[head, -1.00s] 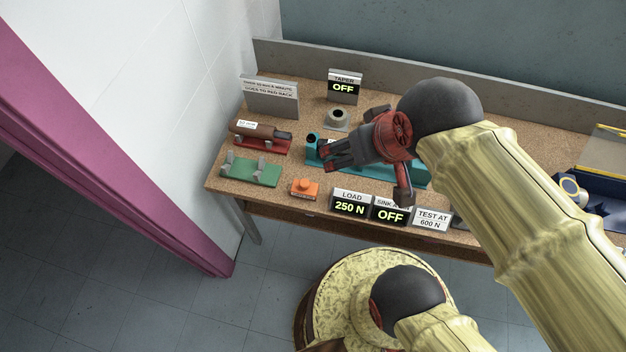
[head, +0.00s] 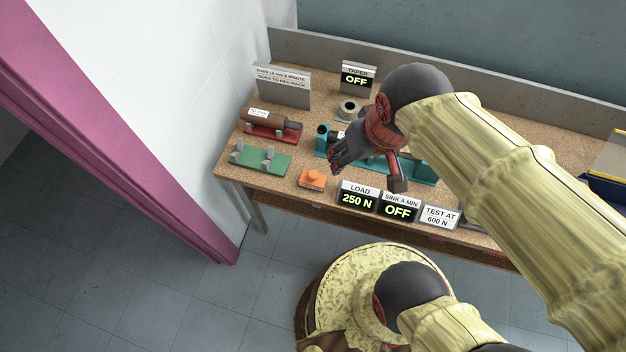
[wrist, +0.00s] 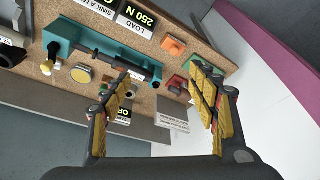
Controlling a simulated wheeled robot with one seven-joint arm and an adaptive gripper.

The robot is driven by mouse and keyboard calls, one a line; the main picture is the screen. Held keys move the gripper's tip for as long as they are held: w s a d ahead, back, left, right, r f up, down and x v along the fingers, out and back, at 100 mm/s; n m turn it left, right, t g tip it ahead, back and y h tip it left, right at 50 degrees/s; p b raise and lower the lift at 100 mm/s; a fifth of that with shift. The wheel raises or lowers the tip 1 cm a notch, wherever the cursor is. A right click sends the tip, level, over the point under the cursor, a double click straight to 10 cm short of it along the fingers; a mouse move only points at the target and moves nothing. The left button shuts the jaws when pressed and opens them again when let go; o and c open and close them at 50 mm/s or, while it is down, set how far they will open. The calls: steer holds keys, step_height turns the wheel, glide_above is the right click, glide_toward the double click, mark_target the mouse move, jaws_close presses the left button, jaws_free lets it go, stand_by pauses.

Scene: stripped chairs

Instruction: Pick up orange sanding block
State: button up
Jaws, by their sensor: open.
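The orange sanding block (head: 312,178) lies on the front part of the cork-topped bench, just left of the "LOAD 250 N" sign. It also shows in the wrist view (wrist: 173,46), beyond my fingers and near the bench's edge. My gripper (head: 338,160) is open and empty. In the head view it appears above the bench, up and to the right of the block, over the teal fixture. In the wrist view my two yellow-padded fingers (wrist: 160,98) are spread wide apart, with nothing between them touching.
A green rack (head: 262,157) and a red rack with a brown cylinder (head: 265,120) stand left of the block. A teal fixture (head: 424,172) is behind the signs. The load sign (head: 357,197) stands close at the block's right. A wall borders the bench's left.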

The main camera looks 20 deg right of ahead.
steer(key=w+a+f+n+g, duration=0.2)
steer(key=w+f+n+g, duration=0.15)
steer(key=f, duration=0.75)
steer(key=w+a+f+n+g, duration=0.2)
steer(key=w+a+f+n, duration=0.15)
steer(key=f, duration=0.75)
steer(key=n+t, duration=0.2)
steer(key=n, duration=0.1)
glide_above(313, 174)
steer(key=s, duration=0.1)
steer(key=shift+s+f+g+b, duration=0.15)
steer(key=shift+f+g+b, duration=0.15)
steer(key=shift+f, duration=0.3)
steer(key=shift+w+n, duration=0.2)
steer(key=shift+n, duration=0.3)
step_height(313, 174, down, 2)
steer(key=shift+f+b, duration=0.25)
steer(key=shift+b, duration=0.15)
steer(key=shift+w+f+b, duration=0.15)
steer(key=shift+f+b, duration=0.15)
steer(key=shift+f, duration=0.6)
steer(key=shift+w+f+b, duration=0.2)
steer(key=shift+f+b, duration=0.1)
steer(key=shift+f, duration=0.6)
steer(key=shift+w+f+b, duration=0.15)
steer(key=shift+f+b, duration=0.15)
steer(key=shift+f, duration=0.6)
steer(key=c, duration=0.3)
steer(key=shift+r, duration=0.1)
steer(key=c, duration=1)
